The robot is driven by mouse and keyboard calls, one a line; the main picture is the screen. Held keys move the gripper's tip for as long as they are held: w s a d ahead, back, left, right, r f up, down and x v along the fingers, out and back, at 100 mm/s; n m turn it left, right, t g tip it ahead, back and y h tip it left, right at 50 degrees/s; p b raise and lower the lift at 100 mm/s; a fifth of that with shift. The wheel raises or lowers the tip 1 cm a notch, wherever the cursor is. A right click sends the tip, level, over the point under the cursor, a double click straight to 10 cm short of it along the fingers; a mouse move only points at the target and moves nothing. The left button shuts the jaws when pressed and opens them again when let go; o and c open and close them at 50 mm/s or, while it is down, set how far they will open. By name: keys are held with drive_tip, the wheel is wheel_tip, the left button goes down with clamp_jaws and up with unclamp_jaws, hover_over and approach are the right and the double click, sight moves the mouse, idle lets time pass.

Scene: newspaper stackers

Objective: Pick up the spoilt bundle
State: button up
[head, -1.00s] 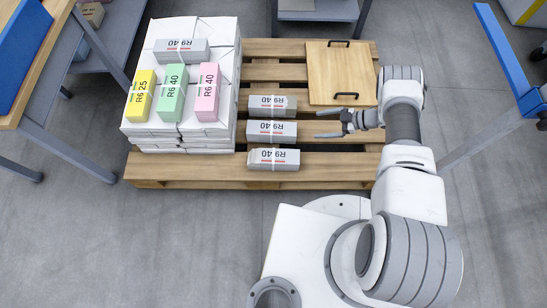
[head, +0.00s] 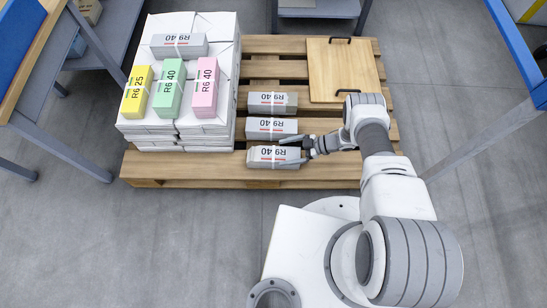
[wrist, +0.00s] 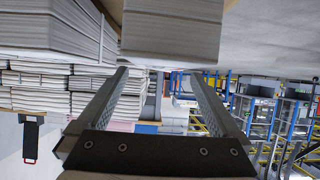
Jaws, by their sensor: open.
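Several grey strapped bundles marked R9.40 are in the head view. Three lie in a column on the pallet: far (head: 272,101), middle (head: 270,126) and near (head: 262,160). I cannot tell by any clear mark which one is spoilt. My gripper (head: 291,151) is open at the right end of the near bundle, its fingers spread along that end and partly covering it. In the wrist view my gripper (wrist: 162,74) is open with nothing between the fingers. A pale paper bundle (wrist: 172,30) is just beyond the fingertips. I cannot tell whether they touch.
The wooden pallet (head: 205,170) carries a white paper stack (head: 150,128) at left, topped by yellow (head: 137,92), green (head: 169,90) and pink (head: 206,88) bundles and a grey one (head: 180,46). A handled wooden board (head: 340,70) lies at the back right. Tables stand around.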

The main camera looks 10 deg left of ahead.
sight(274, 153)
drive_tip(key=shift+b+x, duration=0.65)
drive_tip(key=shift+x, duration=2.1)
drive_tip(key=shift+w, duration=0.1)
clamp_jaws()
drive_tip(key=shift+r, duration=0.1)
